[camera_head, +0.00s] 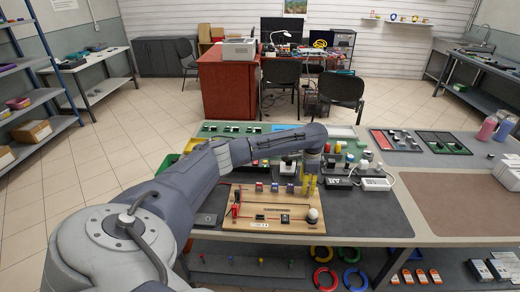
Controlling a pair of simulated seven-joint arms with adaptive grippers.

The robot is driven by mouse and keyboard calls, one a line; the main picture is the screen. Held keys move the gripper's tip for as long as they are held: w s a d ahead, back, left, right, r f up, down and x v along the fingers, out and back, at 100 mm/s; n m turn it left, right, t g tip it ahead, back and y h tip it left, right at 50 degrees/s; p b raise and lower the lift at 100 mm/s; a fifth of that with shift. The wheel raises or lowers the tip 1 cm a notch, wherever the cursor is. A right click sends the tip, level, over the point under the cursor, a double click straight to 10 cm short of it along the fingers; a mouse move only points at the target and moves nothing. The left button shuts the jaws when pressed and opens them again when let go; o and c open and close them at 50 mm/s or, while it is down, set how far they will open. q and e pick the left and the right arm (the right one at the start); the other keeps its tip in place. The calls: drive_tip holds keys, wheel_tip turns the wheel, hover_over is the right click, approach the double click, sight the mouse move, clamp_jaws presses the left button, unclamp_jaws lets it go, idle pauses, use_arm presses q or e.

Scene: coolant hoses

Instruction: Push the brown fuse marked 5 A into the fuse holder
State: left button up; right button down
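A wooden board (245,222) lies near the front edge of the table. A dark part that looks like the fuse holder (272,218) is at its front middle. Small coloured blocks that look like fuses (275,187) stand in a row along the board's back. Their markings are too small to read, and I cannot tell which is the brown 5 A one. My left gripper (309,188) points down at the board's back right, right of the row. Its yellowish fingers are small, and whether they hold anything is unclear. My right gripper is not in view.
White power adapters (376,184) lie right of the board. My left arm covers part of the table behind the board. The brown mat (455,205) at right is clear.

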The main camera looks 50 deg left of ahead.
use_arm(q)
drive_tip(key=shift+f, duration=0.7)
idle(0.8)
clamp_jaws()
drive_tip(key=shift+r, duration=0.15)
idle(0.5)
drive_tip(key=shift+w+d+r, duration=0.1)
drive_tip(key=shift+d+r, duration=0.05)
drive_tip(key=shift+r, duration=2.7)
